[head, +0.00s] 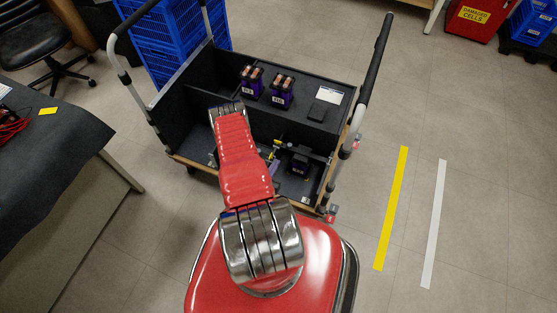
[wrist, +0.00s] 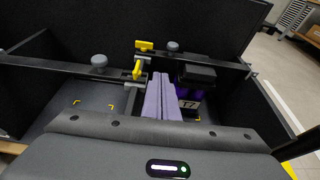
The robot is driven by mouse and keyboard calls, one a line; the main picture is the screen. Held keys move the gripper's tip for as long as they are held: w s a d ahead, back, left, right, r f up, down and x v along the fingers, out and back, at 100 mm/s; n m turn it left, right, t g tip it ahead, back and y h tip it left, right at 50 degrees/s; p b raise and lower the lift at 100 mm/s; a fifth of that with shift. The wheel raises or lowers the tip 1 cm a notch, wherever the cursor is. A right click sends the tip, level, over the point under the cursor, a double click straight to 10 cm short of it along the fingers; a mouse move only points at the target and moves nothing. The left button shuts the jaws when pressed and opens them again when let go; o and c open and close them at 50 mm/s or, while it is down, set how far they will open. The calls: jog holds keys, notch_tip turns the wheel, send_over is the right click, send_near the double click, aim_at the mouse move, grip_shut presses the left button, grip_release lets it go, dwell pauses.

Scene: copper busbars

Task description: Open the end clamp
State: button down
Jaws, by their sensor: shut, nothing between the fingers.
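The clamp sits in the front bay of the cart. In the wrist view, its yellow lever (wrist: 145,45) and yellow block (wrist: 137,70) are on a dark cross bar (wrist: 60,66), just left of my fingertips. Yellow also shows in the head view (head: 278,143). My gripper (wrist: 161,76) has lilac fingers shut together with nothing between them. The fingertips look close to the clamp; I cannot tell whether they touch it. A dark purple cell marked T7 (wrist: 190,104) stands right of the fingers, its top dark. In the head view my arm hides part of the bay.
Grey knobs (wrist: 98,60) stand on the bars. Two purple cells with copper tops (head: 251,82) (head: 281,92) and a dark box (head: 318,110) stand in the cart's rear bay. Cart walls (wrist: 35,90) and handles (head: 374,60) border the space. A dark-topped table (head: 50,150) is at left.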

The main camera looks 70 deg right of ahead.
jog(key=x, duration=0.9)
jog(key=shift+s+r, duration=0.1)
jog(key=shift+s, duration=0.05)
